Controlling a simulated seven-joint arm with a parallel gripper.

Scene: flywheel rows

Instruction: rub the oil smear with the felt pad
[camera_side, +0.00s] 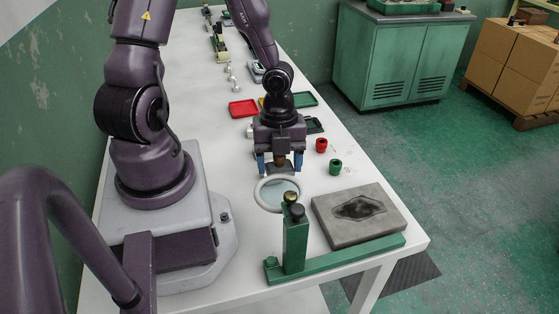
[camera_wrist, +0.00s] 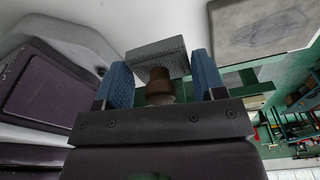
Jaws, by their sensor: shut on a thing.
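My gripper (camera_side: 279,163) is shut on the felt pad's brown handle, between its two blue fingers; the wrist view shows it too (camera_wrist: 162,82). The felt pad (camera_wrist: 157,56) is a grey block under the brown handle, and in the side view it hangs above the table (camera_side: 284,170). The oil smear (camera_side: 360,208) is a dark patch in the middle of a grey slab (camera_side: 331,220) at the table's right edge. My gripper is up and to the left of the slab, apart from it. In the wrist view the slab (camera_wrist: 243,50) is partly cut off.
A white ring with a glassy centre (camera_side: 278,194) lies just below my gripper in the picture. A green fixture (camera_side: 296,245) with an upright post and knobs stands in front of the slab. Red (camera_side: 321,145) and green (camera_side: 335,167) small parts and coloured trays (camera_side: 243,108) lie behind.

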